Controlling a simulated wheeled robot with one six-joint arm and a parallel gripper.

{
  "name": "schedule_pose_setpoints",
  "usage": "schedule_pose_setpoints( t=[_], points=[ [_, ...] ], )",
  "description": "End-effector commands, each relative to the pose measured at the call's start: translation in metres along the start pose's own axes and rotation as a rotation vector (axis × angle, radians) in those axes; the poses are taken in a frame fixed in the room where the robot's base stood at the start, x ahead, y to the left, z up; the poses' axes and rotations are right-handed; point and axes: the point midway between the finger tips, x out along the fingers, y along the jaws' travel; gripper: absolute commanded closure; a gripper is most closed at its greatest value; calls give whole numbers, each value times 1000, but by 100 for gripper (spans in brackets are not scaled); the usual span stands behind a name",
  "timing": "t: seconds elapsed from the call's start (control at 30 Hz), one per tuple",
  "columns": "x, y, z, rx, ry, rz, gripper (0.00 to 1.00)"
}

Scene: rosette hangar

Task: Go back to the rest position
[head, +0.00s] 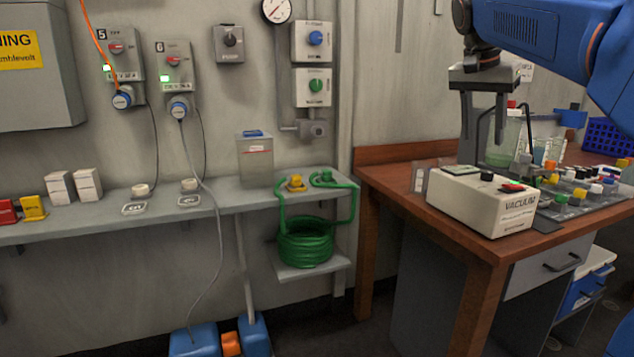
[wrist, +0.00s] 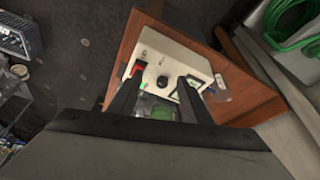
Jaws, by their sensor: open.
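My gripper (head: 484,122) hangs at the upper right of the head view, fingers pointing down, above the wooden bench (head: 395,205). It is open and nothing shows between its fingers. I cannot tell the exact gap between fingertips and box. My blue arm comes in from the upper right.
Several small colour-capped bottles (head: 575,190) and a glass vessel (head: 505,140) crowd the bench near my gripper. A blue crate (head: 607,137) stands at the back right.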

Motion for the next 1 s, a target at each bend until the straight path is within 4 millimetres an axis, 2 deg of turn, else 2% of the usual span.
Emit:
schedule_pose_setpoints(
  t=[0.03, 0.27, 0.47, 0.77, 1.0],
  points=[
    [4, 9, 15, -39, -3, -14, 56],
    [34, 39, 83, -227, -10, -86, 56],
    [69, 68, 147, -378, -10, -150, 56],
    [136, 114, 248, -588, 6, -245, 56],
    [197, 150, 327, -731, 30, -313, 56]
  ],
)
